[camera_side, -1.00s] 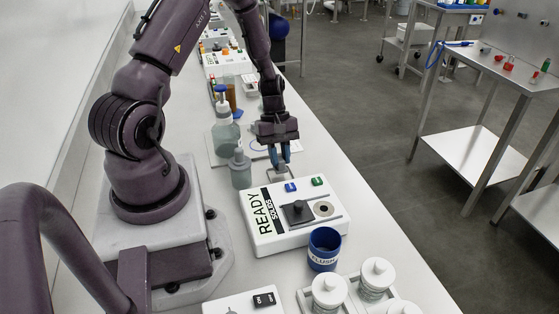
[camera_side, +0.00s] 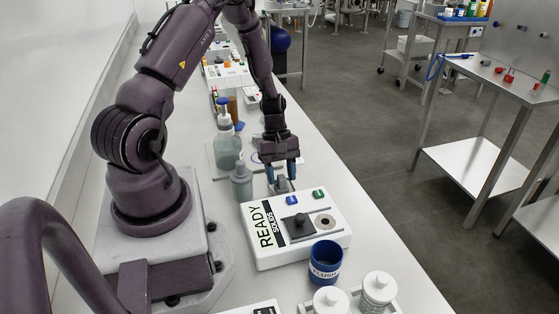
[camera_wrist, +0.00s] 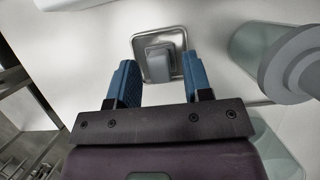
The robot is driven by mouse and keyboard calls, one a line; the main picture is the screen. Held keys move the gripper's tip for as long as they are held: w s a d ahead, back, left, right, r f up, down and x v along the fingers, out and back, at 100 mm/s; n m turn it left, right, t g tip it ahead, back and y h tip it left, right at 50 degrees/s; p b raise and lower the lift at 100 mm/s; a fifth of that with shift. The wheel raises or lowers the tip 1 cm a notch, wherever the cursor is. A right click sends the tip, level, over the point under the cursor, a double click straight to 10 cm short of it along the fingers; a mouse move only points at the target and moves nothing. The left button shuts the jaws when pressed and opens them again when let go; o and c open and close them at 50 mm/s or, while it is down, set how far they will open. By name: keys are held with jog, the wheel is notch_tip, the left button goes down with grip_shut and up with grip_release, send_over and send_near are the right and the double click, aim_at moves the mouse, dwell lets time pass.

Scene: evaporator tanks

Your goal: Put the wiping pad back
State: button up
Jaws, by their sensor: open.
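A small grey block that looks like the wiping pad (camera_wrist: 158,62) sits in a shallow square metal dish (camera_wrist: 174,39) in the wrist view. In the side view, the grey block (camera_side: 283,185) is just behind the READY box, below my gripper (camera_side: 283,175). My gripper (camera_wrist: 158,62) is open, its two blue fingers on either side of the block, with a visible gap on each side. The fingertips are close above the dish. Whether they reach down beside the block I cannot tell.
The white READY box (camera_side: 295,230) stands close in front. A grey bottle (camera_side: 241,182) stands close left of the gripper, with a pump bottle (camera_side: 227,145) behind it. A blue FLUSH cup (camera_side: 325,265) and white-lidded jars (camera_side: 379,288) are nearer.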

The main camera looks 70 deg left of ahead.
jog(key=v, duration=1.2)
notch_tip(320, 180, up, 8)
jog(key=m+y, duration=0.2)
jog(key=m, duration=0.2)
send_over(289, 188)
jog(key=s+d+r+m+t+y, duration=0.1)
jog(key=s+d+r+m+t, duration=0.1)
jog(key=s+d+r+m, duration=0.2)
jog(key=s+d+r+m+t+y, duration=0.1)
jog(key=s+d+r+m+t, duration=0.2)
jog(key=d+r+m, duration=0.6)
jog(key=shift+s+d+r+m+t+y, duration=0.35)
jog(key=shift+s+d+m, duration=0.15)
jog(key=shift+s+d, duration=0.7)
